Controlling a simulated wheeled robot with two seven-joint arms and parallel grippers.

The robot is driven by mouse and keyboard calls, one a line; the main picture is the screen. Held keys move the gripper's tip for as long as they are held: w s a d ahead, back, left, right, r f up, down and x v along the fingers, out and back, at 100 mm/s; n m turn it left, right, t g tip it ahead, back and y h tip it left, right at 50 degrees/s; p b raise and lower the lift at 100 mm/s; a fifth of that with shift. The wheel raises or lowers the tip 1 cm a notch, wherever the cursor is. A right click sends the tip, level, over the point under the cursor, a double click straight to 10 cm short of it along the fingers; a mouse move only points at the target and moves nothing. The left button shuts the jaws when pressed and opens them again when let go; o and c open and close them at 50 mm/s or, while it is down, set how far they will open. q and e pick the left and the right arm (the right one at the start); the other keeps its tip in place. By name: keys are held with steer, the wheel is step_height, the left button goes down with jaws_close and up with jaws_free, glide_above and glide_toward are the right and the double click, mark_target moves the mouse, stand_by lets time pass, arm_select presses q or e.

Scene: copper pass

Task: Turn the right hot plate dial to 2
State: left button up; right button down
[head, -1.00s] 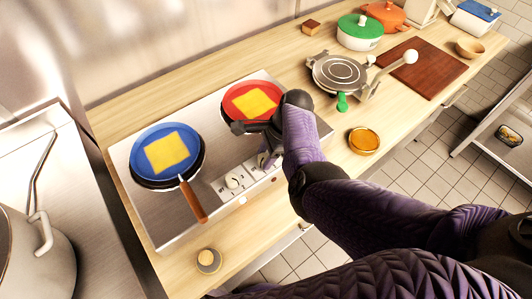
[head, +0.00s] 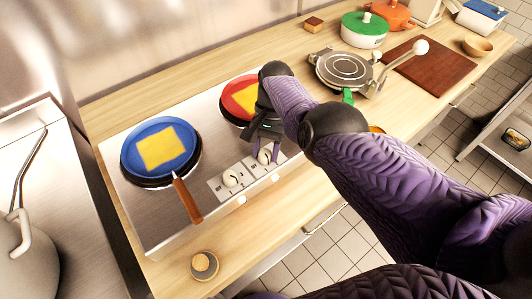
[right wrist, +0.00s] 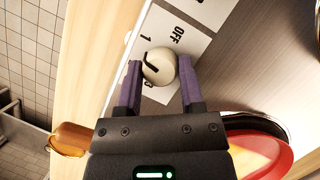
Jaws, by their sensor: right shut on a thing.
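The right dial (head: 264,158) is a pale round knob on the hot plate's front panel. In the right wrist view, the dial (right wrist: 160,66) carries a dark pointer mark. OFF, 1 and part of a 3 are printed around it; a 2 is not readable. My right gripper (head: 265,151) reaches down to it, and its two purple fingers (right wrist: 159,82) are shut on the dial from either side. The left dial (head: 232,178) stands free beside it. The steel hot plate (head: 160,215) lies on the wooden counter. My left gripper is not in view.
A blue pan (head: 146,133) with a yellow square and a brown handle (head: 187,201) stands left on the hot plate. A red pan (head: 232,100) stands behind my right gripper. A small round jar (head: 204,266) sits at the counter's front left. A waffle iron (head: 342,71) is farther right.

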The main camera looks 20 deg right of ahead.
mark_target(264, 151)
steer(key=n+b, duration=0.1)
steer(key=n+h+b, duration=0.1)
steer(key=n, duration=0.1)
steer(key=shift+a+f+n+g, duration=0.1)
steer(key=shift+f+n+g, duration=0.05)
steer(key=shift+n+g, duration=0.15)
steer(key=shift+a+n+h+b, duration=0.1)
steer(key=shift+n+h+b, duration=0.6)
steer(key=shift+n, duration=1.3)
steer(key=shift+h, duration=0.3)
steer(key=shift+c, duration=1.1)
jaws_free()
steer(key=shift+w+r, duration=0.1)
steer(key=shift+r, duration=0.1)
step_height(264, 151, up, 10)
steer(key=p, duration=0.8)
steer(key=shift+p, duration=0.4)
